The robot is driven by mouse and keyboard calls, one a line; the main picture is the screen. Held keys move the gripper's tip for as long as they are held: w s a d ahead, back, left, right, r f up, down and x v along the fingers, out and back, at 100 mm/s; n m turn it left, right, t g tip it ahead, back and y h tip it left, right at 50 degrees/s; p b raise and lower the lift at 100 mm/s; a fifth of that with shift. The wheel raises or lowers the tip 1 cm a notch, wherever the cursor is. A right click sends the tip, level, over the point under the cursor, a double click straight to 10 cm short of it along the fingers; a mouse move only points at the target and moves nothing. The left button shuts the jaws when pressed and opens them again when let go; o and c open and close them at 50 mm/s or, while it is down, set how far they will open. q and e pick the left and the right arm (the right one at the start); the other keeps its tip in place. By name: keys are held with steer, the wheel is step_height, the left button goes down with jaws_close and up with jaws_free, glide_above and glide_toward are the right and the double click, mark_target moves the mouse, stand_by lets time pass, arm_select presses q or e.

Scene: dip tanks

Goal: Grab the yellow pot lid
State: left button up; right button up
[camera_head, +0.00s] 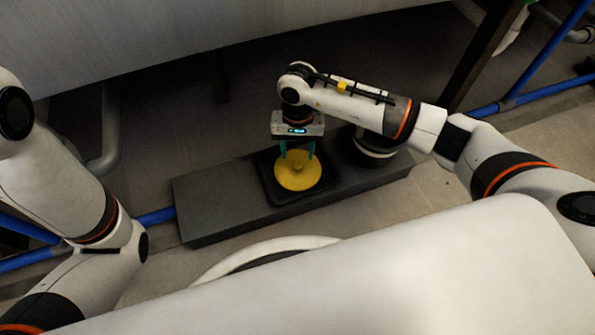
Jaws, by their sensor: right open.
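The yellow pot lid (297,177) is round with a small knob near its middle. It lies in a black square tray (269,190) on a low dark grey block. My right gripper (297,154) is open and points down over the lid, with its two teal fingers on either side of the knob area. I cannot tell whether the fingers touch the lid. My left arm is at the left of the view, and its gripper is not seen.
The grey block (215,212) has a bare stretch at its left end. A round white and black item (374,147) is at its right end, partly behind my right arm. Blue pipes (540,55) run at right.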

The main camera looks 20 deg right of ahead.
mark_target(297, 164)
steer(key=f+b, duration=0.1)
steer(key=f, duration=0.1)
steer(key=f+b, duration=0.2)
steer(key=shift+s+a, duration=0.1)
steer(key=shift+s, duration=0.3)
steer(key=shift+r, duration=0.1)
steer(key=c, duration=1.1)
